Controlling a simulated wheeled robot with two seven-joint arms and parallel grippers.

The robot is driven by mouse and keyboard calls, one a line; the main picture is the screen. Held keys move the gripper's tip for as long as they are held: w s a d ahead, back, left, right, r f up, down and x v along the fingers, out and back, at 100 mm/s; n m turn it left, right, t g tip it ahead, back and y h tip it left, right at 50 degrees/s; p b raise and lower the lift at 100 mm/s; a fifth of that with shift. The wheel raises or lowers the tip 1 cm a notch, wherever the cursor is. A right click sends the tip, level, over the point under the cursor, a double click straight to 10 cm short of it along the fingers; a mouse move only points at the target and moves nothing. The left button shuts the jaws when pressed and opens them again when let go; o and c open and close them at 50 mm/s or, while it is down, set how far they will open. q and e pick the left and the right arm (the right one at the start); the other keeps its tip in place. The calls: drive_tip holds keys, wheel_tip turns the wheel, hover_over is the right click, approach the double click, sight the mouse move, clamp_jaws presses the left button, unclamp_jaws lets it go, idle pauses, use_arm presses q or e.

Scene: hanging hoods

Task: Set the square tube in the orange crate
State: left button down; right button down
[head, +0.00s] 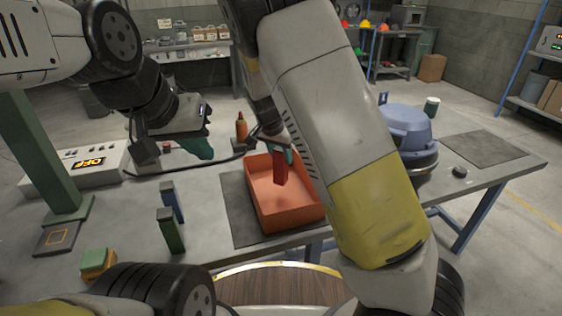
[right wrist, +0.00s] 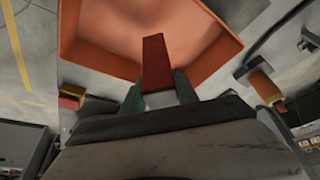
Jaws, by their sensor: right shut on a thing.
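A red square tube (head: 280,172) is held upright by my right gripper (head: 287,153). The orange crate (head: 296,217) stands on a dark mat on the table. In the head view the tube's lower end shows inside the crate's outline; I cannot tell whether it touches the floor. In the right wrist view the teal fingers (right wrist: 160,95) are shut on the red tube (right wrist: 156,58), with the orange crate (right wrist: 85,48) around it. My forearm hides part of the crate's right side. My left gripper (head: 198,148) hangs left of the crate, apart from it; its finger gap is unclear.
A green block (head: 170,231) and a blue block (head: 173,202) stand left of the crate. A yellow-green block (head: 98,262) lies nearer. An orange bottle (head: 241,127) stands behind the crate. A blue domed machine (head: 408,130) is at the right. A white control box (head: 80,165) is at the left.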

sight(281, 168)
drive_tip(key=shift+f, duration=2.6)
drive_tip(key=shift+f, duration=0.1)
drive_tip(key=c, duration=0.9)
unclamp_jaws()
